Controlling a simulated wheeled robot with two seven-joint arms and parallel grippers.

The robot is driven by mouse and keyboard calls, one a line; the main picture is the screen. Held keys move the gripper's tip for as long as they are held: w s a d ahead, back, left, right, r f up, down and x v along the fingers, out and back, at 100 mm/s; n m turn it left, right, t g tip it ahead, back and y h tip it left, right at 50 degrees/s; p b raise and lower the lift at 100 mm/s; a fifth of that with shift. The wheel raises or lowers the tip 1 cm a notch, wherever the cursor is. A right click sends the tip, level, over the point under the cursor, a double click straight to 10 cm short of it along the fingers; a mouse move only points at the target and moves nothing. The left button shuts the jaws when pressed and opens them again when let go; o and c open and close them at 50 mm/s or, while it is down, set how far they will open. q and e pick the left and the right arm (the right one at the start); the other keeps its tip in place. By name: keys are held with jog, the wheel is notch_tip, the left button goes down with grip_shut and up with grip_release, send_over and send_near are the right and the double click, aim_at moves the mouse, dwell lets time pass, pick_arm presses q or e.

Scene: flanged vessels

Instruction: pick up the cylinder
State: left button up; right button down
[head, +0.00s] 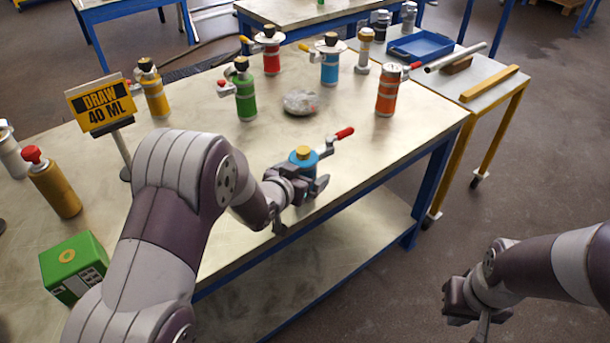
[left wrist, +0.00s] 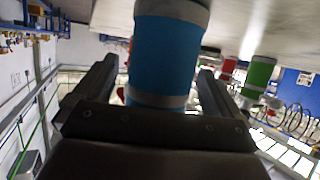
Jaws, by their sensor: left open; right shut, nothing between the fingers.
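A small blue cylinder (head: 301,169) with a yellow cap and a red-tipped side handle stands near the front edge of the table. My left gripper (head: 306,188) is at this cylinder, its fingers open on either side. In the left wrist view the blue cylinder (left wrist: 167,50) with grey bands fills the space between the two open fingers, with a gap visible on each side. Its lower part is partly hidden by the gripper in the head view. My right gripper (head: 478,312) is shut and empty, off the table at the lower right.
Behind stand a green vessel (head: 245,97), a red one (head: 271,60), another blue one (head: 329,69), an orange one (head: 387,95) and a yellow one (head: 154,95). A sign (head: 101,104) and green box (head: 74,266) are left.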

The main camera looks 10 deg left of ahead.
pick_arm(q)
jog(key=shift+w+d+f, duration=0.1)
jog(key=shift+w+f, duration=0.05)
jog(key=shift+w, duration=0.25)
jog(key=shift+s, duration=0.1)
jog(key=c, duration=1.4)
jog(key=shift+c, duration=0.7)
